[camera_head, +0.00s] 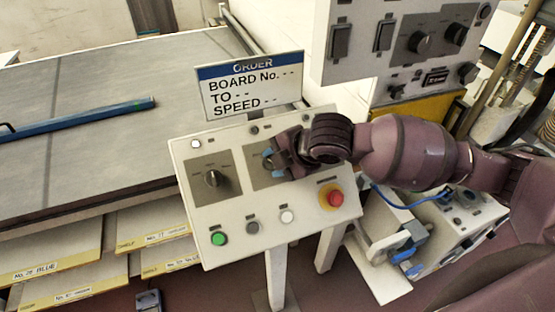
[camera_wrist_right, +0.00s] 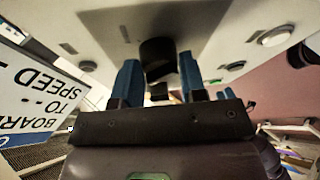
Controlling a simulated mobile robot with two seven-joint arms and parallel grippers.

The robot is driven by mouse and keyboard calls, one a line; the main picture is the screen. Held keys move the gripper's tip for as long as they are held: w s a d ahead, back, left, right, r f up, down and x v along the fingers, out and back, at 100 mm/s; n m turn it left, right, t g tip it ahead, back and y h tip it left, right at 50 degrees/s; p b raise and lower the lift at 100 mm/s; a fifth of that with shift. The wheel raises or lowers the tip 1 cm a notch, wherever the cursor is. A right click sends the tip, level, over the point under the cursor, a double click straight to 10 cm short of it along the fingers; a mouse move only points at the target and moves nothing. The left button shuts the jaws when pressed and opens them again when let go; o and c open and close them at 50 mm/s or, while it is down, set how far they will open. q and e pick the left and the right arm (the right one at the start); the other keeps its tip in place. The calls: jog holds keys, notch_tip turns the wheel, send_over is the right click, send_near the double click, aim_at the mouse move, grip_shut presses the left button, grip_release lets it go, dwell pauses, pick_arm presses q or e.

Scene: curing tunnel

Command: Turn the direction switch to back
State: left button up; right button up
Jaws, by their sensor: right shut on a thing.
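The white control panel (camera_head: 234,235) stands tilted on legs in the head view. It carries two grey rotary switch plates side by side. My right gripper (camera_head: 268,162) is over the right-hand plate (camera_head: 262,182) and hides most of its knob, which I take as the direction switch. In the right wrist view the black knob (camera_wrist_right: 157,58) is between the blue fingertips of the right gripper (camera_wrist_right: 158,78), which is shut on it. The knob's pointer and label cannot be read.
The left-hand knob (camera_head: 212,179) is uncovered. An order sign (camera_head: 250,85) stands behind; a second switch box (camera_head: 400,45) hangs above the arm.

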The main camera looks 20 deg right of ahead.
dwell(0.5)
jog(key=o, duration=0.9)
jog(key=shift+a, duration=0.1)
jog(key=v, duration=1)
jog(key=shift+s+r+b, duration=0.15)
jog(key=shift+r+b, duration=0.2)
